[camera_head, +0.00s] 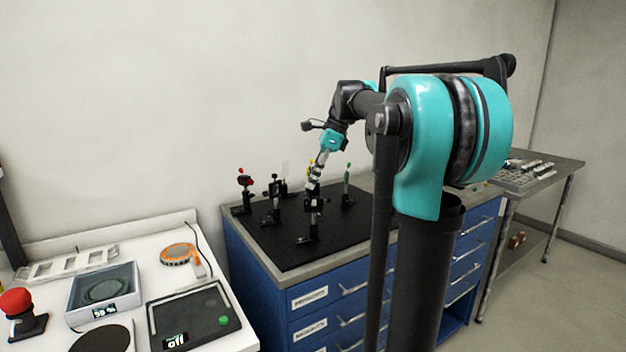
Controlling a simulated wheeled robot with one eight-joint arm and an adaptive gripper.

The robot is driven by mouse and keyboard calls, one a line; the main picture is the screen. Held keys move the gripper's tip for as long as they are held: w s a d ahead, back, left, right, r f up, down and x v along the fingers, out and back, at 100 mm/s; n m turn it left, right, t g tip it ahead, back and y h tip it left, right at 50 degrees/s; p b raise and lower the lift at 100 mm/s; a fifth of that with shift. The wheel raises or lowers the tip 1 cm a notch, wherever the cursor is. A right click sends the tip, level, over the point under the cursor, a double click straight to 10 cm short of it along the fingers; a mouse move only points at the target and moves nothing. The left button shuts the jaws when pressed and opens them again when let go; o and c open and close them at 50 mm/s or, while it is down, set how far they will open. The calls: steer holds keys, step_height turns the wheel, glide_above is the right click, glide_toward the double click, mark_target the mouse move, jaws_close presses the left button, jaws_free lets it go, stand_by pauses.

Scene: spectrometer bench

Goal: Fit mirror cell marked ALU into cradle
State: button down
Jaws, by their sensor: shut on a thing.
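My gripper (318,168) points down over the front part of the black breadboard and is shut on a small piece. That piece is too small here to make out, and no ALU mark can be read; I take it to be the mirror cell. Directly below the fingers stands a dark post mount (312,205), which looks like the cradle. The gripper's tip and the top of this mount overlap in the picture. I cannot tell whether the held piece touches the mount or is above it.
Other mounts stand on the breadboard (285,250): one with a red top (243,190), a dark one (272,200) and a green one (347,185). A white bench (235,335) with instruments is at left. A grey table (565,165) with metal parts stands at right.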

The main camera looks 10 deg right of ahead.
steer(key=shift+f, duration=0.85)
stand_by(0.3)
steer(key=c, duration=1.5)
jaws_free()
steer(key=v, duration=1.2)
steer(key=shift+s, duration=0.15)
